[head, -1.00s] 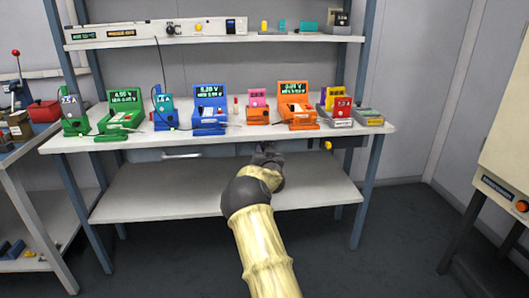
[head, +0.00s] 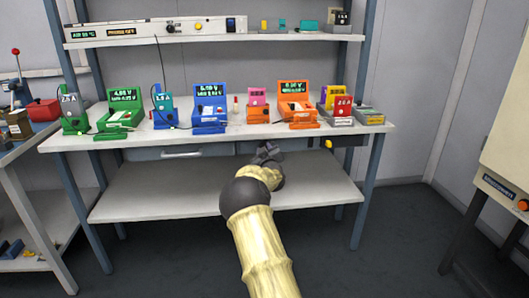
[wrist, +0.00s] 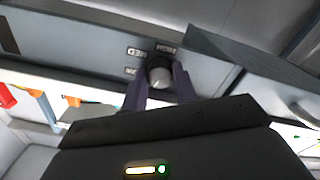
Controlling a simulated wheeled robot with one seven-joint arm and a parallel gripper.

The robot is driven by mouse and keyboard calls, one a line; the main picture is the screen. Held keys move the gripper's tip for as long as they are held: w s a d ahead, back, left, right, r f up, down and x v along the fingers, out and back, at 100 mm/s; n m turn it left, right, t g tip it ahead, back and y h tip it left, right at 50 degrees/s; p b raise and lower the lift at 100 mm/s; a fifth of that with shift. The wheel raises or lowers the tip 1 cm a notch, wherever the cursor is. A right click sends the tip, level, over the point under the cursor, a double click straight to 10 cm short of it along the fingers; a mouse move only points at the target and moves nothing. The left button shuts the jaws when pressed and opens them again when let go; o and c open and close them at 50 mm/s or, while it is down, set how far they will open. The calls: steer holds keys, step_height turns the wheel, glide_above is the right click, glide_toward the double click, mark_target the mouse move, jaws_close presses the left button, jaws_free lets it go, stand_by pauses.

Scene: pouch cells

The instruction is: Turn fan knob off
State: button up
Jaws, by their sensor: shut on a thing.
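The fan knob (wrist: 160,75) is round and black with a grey face, set on a blue-grey panel under the bench top. The labels HIGH and MED, and a third I cannot read clearly, sit beside it. My gripper (wrist: 160,82) is shut on it, with one dark finger on each side. In the head view my gripper (head: 268,150) is just below the bench's front edge, and the knob is hidden behind it. The knob's pointer direction cannot be told.
The white bench top (head: 230,142) above my gripper carries several coloured testers, among them a blue one (head: 210,108) and an orange one (head: 297,104). A drawer handle (head: 182,154) is to the left, and a yellow part (head: 328,143) to the right. A lower shelf (head: 160,195) is empty.

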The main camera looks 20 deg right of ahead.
steer(key=shift+n+b, duration=0.3)
steer(key=shift+n, duration=1.4)
steer(key=o, duration=1)
steer(key=shift+s, duration=0.15)
steer(key=p+v, duration=0.3)
steer(key=v, duration=1.4)
steer(key=shift+s, duration=0.1)
